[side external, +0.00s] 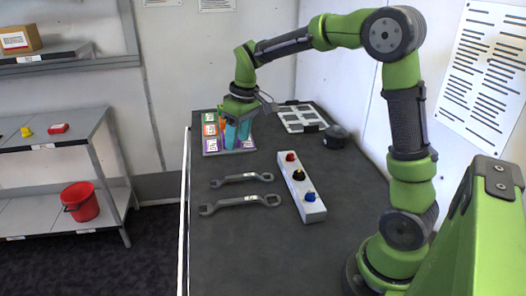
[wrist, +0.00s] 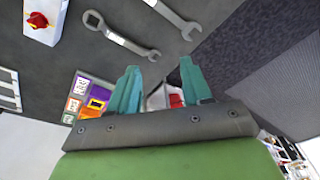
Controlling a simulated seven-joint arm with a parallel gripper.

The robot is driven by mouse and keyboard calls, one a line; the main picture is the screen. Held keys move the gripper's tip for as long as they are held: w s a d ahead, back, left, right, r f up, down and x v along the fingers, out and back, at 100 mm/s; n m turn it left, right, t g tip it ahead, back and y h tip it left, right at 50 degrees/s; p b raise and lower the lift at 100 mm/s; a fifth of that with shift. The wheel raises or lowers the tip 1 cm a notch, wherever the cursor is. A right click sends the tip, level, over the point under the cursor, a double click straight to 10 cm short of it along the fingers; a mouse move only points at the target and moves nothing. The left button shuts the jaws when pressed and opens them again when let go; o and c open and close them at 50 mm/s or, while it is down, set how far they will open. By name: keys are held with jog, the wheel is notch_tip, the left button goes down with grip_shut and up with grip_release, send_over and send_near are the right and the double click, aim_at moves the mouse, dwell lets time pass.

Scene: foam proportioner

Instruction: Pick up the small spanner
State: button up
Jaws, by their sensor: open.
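The small spanner (side external: 241,179) lies flat on the dark table, in front of the coloured cards. It also shows in the wrist view (wrist: 122,40), above the fingers, with one ring end and one open end. A larger spanner (side external: 240,203) lies roughly parallel to it, nearer the camera; the wrist view shows part of it (wrist: 172,16), cut by the top edge. My gripper (side external: 237,139) is over the coloured cards, beyond the small spanner. In the wrist view my gripper (wrist: 158,75) has its teal fingers apart and no spanner between them.
A white box with coloured knobs (side external: 302,187) stands just right of the spanners. A board with coloured cards (side external: 211,144) lies behind them. A pale frame (side external: 303,116) and a dark round object (side external: 335,136) are at the back right. The table's front is clear.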

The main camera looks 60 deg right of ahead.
aim_at(233, 176)
jog(key=w+d+f+n+g, duration=0.2)
jog(key=w+d+n, duration=0.3)
jog(key=w+n, duration=0.3)
jog(key=shift+h, duration=0.3)
jog(key=f, duration=1.7)
jog(key=shift+s+d, duration=0.25)
jog(key=shift+c, duration=0.5)
grip_shut()
